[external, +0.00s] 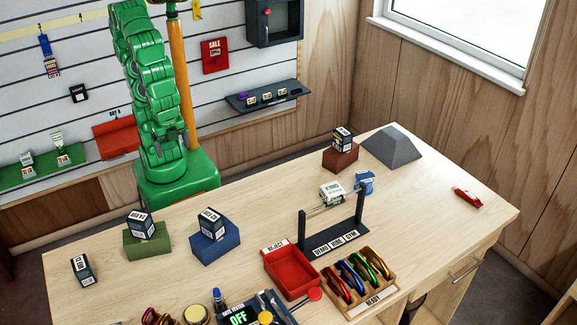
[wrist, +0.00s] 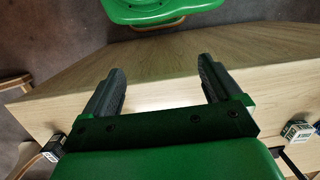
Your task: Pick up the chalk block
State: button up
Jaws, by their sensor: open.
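My gripper (wrist: 158,90) is open and empty in the wrist view, its two dark fingers apart above bare table. A white labelled block (external: 332,191) rests at the dark demo stand; it also shows at the right edge of the wrist view (wrist: 298,131). Dark boxes with white labels sit on a green block (external: 148,243), a blue block (external: 215,242) and a red-brown block (external: 340,159). The labels are too small to tell which is the chalk block. No block is between my fingers.
The dark stand (external: 333,241) rises mid-table. Near it are a red reject tray (external: 291,285), a wooden rack (external: 377,299) of coloured carabiners and a blue item (external: 365,183). A grey wedge (external: 392,148) stands at the back. The table's right side is mostly clear.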

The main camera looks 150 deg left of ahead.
aim_at(337, 191)
jog(key=shift+d+r, duration=0.25)
jog(key=shift+d, duration=0.25)
jog(key=shift+o, duration=0.7)
jog(key=shift+w, duration=0.1)
jog(key=shift+d, duration=0.1)
jog(key=w+a+m+y, duration=0.2)
jog(key=w+a+y, duration=0.3)
jog(key=a, duration=0.5)
jog(key=w+a+m+y, duration=0.2)
jog(key=w+a+m, duration=0.1)
jog(key=w+a, duration=0.55)
jog(key=w+a+m+y, duration=0.2)
jog(key=w+a+y, duration=0.2)
jog(key=a, duration=0.8)
jog(key=w+a+f+m+t, duration=0.1)
jog(key=w+a+f+m, duration=0.1)
jog(key=w+f+m, duration=0.2)
jog(key=w+a+f+m+t+y, duration=0.1)
jog(key=w+a+f+m, duration=0.1)
jog(key=w+f+m, duration=0.2)
jog(key=w+a+f+m+t+y, duration=0.1)
jog(key=w+a+f+m, duration=0.1)
jog(key=w+f+m, duration=0.2)
jog(key=shift+w+a+f+m+t, duration=0.1)
jog(key=shift+w+a+m+t, duration=0.1)
jog(key=shift+w, duration=0.5)
jog(key=shift+w+a+f+m+t, duration=0.1)
jog(key=shift+w+a, duration=0.05)
jog(key=shift+w, duration=0.5)
jog(key=shift+x, duration=3.9)
